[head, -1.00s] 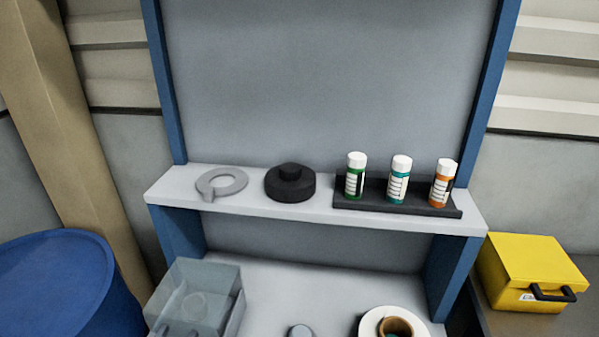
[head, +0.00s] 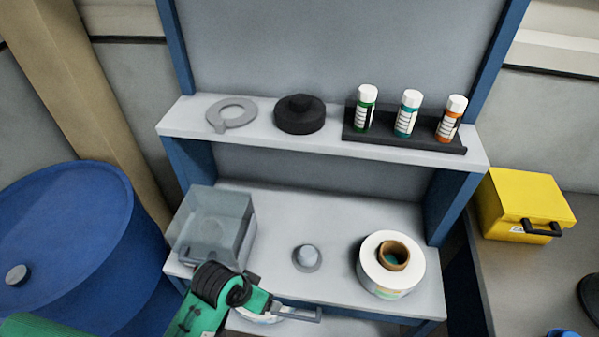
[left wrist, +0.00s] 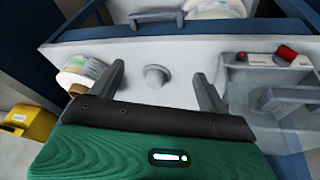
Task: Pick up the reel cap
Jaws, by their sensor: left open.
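A black round piece with a raised knob (head: 300,114), which looks like the reel cap, sits on the upper shelf between a grey ring and a bottle rack. A small grey flanged knob (head: 306,257) stands on the lower deck; I cannot tell if it is a cap or a spindle. It also shows in the left wrist view (left wrist: 155,76), between the fingers in the picture but apart from them. My left gripper (head: 258,292) is low over the deck's front edge; in the left wrist view its fingers (left wrist: 162,88) are spread and empty. My right gripper is not in view.
A clear box (head: 212,220) and a label reel (head: 372,275) flank the grey knob. A blue drum (head: 70,225) stands left, a yellow case (head: 525,200) right.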

